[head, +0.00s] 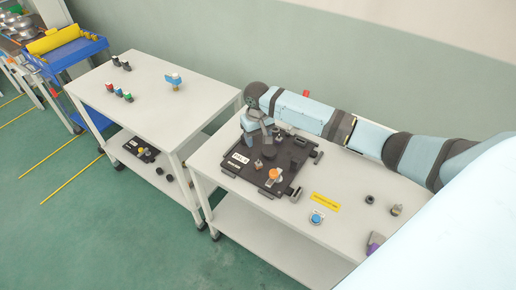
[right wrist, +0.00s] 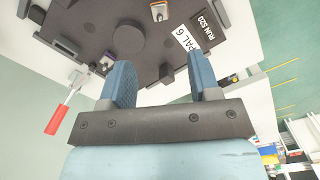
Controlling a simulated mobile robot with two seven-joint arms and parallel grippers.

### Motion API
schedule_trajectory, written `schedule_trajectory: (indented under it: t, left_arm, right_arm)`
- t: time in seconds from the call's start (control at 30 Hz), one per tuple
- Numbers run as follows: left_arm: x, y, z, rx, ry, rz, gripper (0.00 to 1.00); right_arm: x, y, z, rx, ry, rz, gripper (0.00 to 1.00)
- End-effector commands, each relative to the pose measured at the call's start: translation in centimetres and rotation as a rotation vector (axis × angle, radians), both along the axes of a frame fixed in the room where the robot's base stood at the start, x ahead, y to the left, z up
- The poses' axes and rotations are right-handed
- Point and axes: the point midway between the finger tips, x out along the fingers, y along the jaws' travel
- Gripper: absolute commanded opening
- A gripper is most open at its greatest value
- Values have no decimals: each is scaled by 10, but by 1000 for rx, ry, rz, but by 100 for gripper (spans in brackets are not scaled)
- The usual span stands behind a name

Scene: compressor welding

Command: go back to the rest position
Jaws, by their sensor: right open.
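My right arm (head: 300,108) reaches in from the right, along the back of the near table. My right gripper (head: 260,128) is over the back left part of the black fixture plate (head: 236,168). In the right wrist view the two blue fingers of the right gripper (right wrist: 160,68) are apart with nothing between them. The plate (right wrist: 95,22) lies beyond the fingertips there, with a round dark piece (right wrist: 129,40) and white "PAL 6" label (right wrist: 186,39). I cannot tell the exact height of the fingers above it. My left gripper is in no view.
An orange-topped part (head: 274,174) sits on the plate. A blue button (head: 316,218), yellow label (head: 326,202) and small parts lie to the right. A second table (head: 145,95) and blue cart (head: 80,55) stand left.

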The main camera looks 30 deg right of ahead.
Motion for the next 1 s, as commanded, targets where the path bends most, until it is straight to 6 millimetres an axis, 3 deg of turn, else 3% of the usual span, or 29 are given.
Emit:
schedule_trajectory:
  t: [0.2, 0.67, 0.77, 0.83, 1.0]
  left_arm:
    - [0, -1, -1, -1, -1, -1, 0]
    - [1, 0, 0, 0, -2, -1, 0]
    - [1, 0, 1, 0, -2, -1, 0]
    - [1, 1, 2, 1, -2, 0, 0]
    - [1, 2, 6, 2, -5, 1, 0]
  right_arm:
    - [0, 0, 15, -1, 0, 0, 57]
    - [0, 1, 14, 1, -1, 2, 57]
    - [-6, 13, 2, 20, -22, 25, 57]
    - [-16, 30, -17, 48, -57, 61, 57]
    - [-57, 90, -71, 151, -222, 176, 57]
